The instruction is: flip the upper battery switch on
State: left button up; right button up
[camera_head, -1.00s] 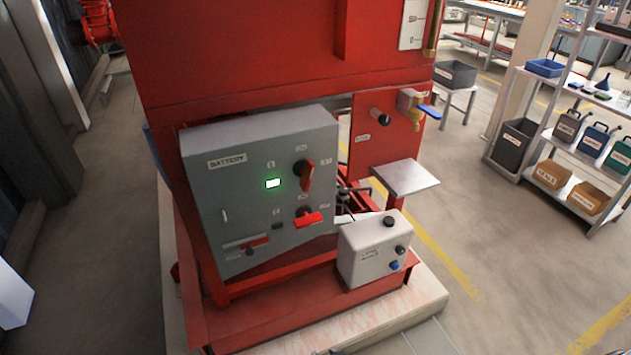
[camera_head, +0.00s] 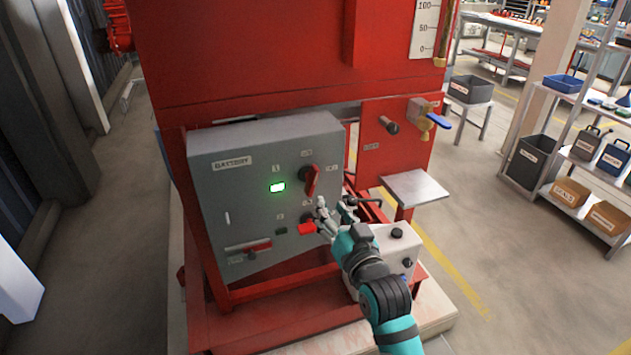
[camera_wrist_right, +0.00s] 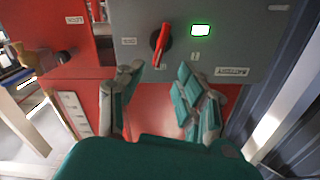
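The grey battery panel (camera_head: 230,205) faces me on the red pump frame. Its upper switch (camera_head: 311,181) has a red handle that stands nearly upright, slightly tilted. My right gripper (camera_head: 334,208) is open and empty, in front of the panel's right edge, below and right of the upper switch. In the right wrist view, the panel looks upside down; the upper switch (camera_wrist_right: 161,45) shows beyond and between the spread fingers (camera_wrist_right: 160,88), apart from them. My left gripper is out of view.
A green indicator (camera_head: 277,187) is lit left of the upper switch. A white box (camera_head: 398,240) stands below right, partly behind my right arm. A metal plate (camera_head: 416,187) and a blue-handled brass valve (camera_head: 430,118) are further right. Open floor lies around the base.

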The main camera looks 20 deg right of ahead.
aim_at(315, 182)
jog(key=w, duration=0.5)
jog(key=w+p, duration=0.1)
jog(key=w, duration=0.4)
jog(key=shift+w+a, duration=0.2)
jog(key=shift+w, duration=0.1)
grip_shut()
